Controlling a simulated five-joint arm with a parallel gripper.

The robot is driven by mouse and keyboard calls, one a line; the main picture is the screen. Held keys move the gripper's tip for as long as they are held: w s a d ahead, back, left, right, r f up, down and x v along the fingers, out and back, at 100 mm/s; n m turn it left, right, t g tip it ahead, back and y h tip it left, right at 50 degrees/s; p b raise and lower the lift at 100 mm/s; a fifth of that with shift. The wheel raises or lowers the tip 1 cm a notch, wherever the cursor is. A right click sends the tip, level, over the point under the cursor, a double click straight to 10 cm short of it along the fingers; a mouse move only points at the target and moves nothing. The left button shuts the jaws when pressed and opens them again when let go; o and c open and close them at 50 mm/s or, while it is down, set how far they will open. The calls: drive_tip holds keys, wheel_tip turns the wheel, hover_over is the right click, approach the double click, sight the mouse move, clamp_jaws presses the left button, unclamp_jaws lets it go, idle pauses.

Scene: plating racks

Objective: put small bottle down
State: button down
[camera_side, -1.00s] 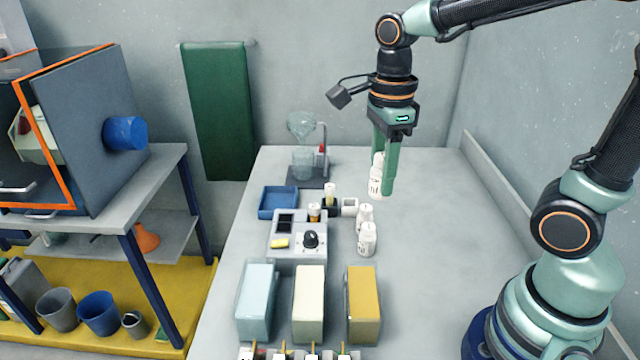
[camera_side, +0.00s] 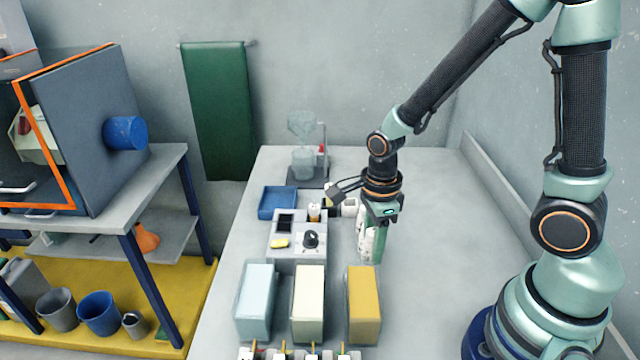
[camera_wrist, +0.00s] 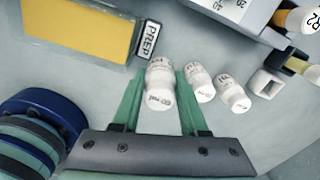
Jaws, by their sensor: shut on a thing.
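The small bottle (camera_wrist: 159,84) is white with dark lettering on its cap. In the wrist view it stands between the green fingers of my gripper (camera_wrist: 157,92), which is shut on it. In the side view my gripper (camera_side: 373,240) is low over the table among the white bottles, and its fingers partly hide them. Two more white bottles, one (camera_wrist: 200,83) and another (camera_wrist: 233,95), stand close to the right finger in the wrist view. I cannot tell whether the held bottle touches the table.
A yellow block (camera_side: 363,305) lies in front of my gripper, with a PREP sign (camera_wrist: 147,40) beside it in the wrist view. A grey device with a black knob (camera_side: 311,239) stands to the left. The table (camera_side: 440,240) to the right is clear.

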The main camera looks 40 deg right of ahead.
drive_tip(key=shift+f, duration=1.85)
drive_tip(key=shift+f, duration=0.15)
drive_tip(key=shift+c, duration=2.2)
unclamp_jaws()
